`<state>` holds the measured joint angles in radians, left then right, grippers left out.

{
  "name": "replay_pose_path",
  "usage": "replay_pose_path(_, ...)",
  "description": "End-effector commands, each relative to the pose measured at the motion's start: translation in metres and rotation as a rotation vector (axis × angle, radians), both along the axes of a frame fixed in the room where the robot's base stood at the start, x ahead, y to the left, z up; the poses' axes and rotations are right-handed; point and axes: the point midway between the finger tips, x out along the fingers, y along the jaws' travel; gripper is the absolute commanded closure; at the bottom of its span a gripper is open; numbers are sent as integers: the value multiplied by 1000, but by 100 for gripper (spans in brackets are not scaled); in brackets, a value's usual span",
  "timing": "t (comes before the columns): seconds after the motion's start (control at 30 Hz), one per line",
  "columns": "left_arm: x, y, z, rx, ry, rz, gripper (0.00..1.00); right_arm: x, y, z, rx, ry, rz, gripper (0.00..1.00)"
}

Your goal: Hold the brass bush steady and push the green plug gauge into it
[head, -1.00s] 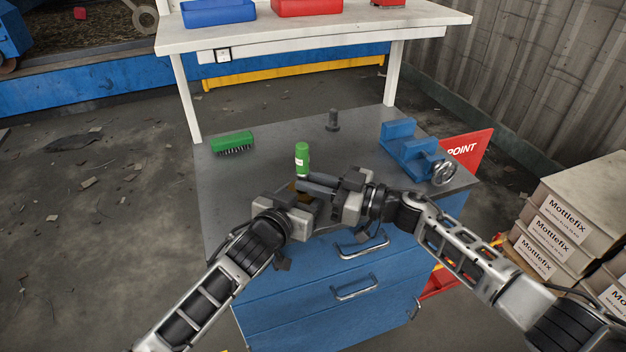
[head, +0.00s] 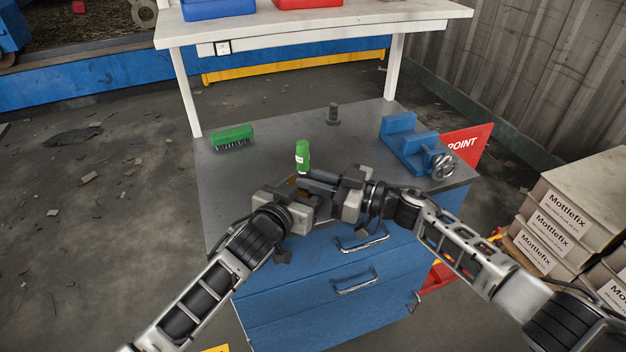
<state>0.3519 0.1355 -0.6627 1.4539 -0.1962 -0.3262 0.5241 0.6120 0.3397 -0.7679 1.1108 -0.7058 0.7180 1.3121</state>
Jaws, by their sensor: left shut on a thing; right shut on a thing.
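The green plug gauge (head: 302,155) stands about upright near the bench's front, with its green handle and a pale label showing. My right gripper (head: 306,179) comes in from the right and is shut on the gauge just below the handle. My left gripper (head: 294,188) is below and to the left, shut on the brass bush (head: 292,181). Only a small brass-coloured patch of the bush shows between the grippers. The gauge's lower end is hidden by the fingers, so I cannot tell whether it is inside the bush.
A green brush (head: 232,137) lies at the bench's back left. A dark upright peg (head: 333,114) stands at the back, and a blue vise (head: 408,146) at the right. The grey bench top (head: 250,180) is clear on the left.

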Motion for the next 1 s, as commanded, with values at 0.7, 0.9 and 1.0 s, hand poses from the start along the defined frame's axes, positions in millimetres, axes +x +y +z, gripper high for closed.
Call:
replay_pose_path(0.7, 0, 0, 0, 0, 1, 0, 77, 1, 1, 1, 4, -2, 1, 100)
replay_pose_path(0.9, 0, 0, 0, 0, 1, 0, 77, 0, 1, -4, 5, -2, 3, 100)
replay_pose_path(1.0, 0, 0, 0, 0, 1, 0, 77, 0, 1, -6, 5, -2, 2, 100)
